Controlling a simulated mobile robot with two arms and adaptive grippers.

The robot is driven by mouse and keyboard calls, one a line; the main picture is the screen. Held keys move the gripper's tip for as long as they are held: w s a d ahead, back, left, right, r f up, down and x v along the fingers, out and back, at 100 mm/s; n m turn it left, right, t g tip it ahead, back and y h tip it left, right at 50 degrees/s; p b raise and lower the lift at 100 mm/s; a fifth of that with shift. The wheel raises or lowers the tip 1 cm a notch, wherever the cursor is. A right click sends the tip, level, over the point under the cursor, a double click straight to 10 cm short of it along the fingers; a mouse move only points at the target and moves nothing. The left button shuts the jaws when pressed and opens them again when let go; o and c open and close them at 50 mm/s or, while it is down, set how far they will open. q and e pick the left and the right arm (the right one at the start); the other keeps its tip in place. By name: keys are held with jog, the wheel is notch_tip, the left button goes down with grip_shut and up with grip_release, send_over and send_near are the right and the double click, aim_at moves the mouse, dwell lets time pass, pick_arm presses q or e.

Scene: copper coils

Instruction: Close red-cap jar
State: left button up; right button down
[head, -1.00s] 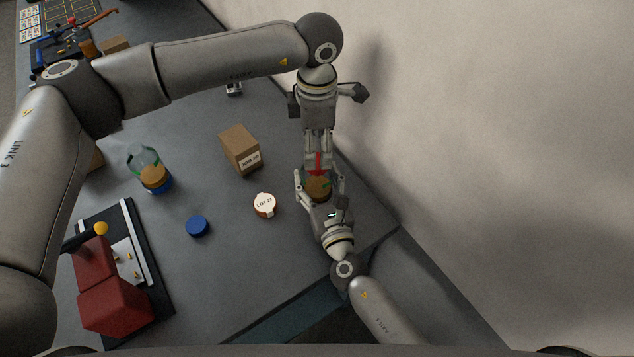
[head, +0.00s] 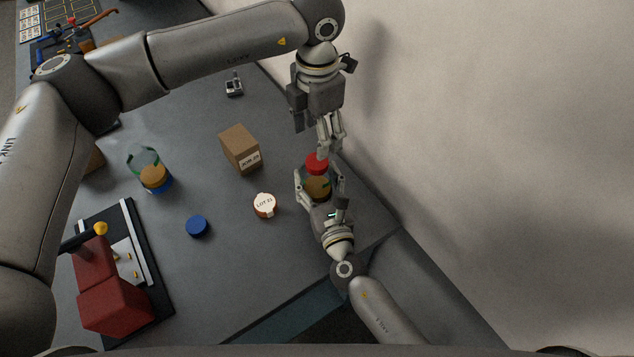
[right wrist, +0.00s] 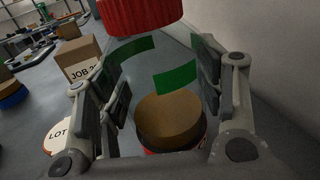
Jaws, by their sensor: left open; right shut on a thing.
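The clear jar with green label patches (right wrist: 178,79) stands between the fingers of my right gripper (head: 319,179), which is shut on it. A copper coil (right wrist: 170,121) lies at the bottom of the jar, and it also shows in the head view (head: 318,189). The red cap (head: 317,162) is at the jar's mouth, and its ribbed side shows at the top of the right wrist view (right wrist: 140,12). I cannot tell how tightly it sits. My left gripper (head: 329,146) is open, right at the cap, with its fingers turned sideways.
A cardboard box (head: 240,148), a white-topped roll marked LOT (head: 264,205) and a blue cap (head: 197,226) lie left of the jar. Another open jar (head: 150,170) holds a coil. A red-block fixture (head: 110,300) stands front left. The wall is close on the right.

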aim_at(317, 161)
pick_arm(q)
jog(key=shift+f, duration=4)
jog(key=c, duration=1)
jog(key=shift+c, duration=0.2)
jog(key=o, duration=1.2)
notch_tip(317, 161, up, 12)
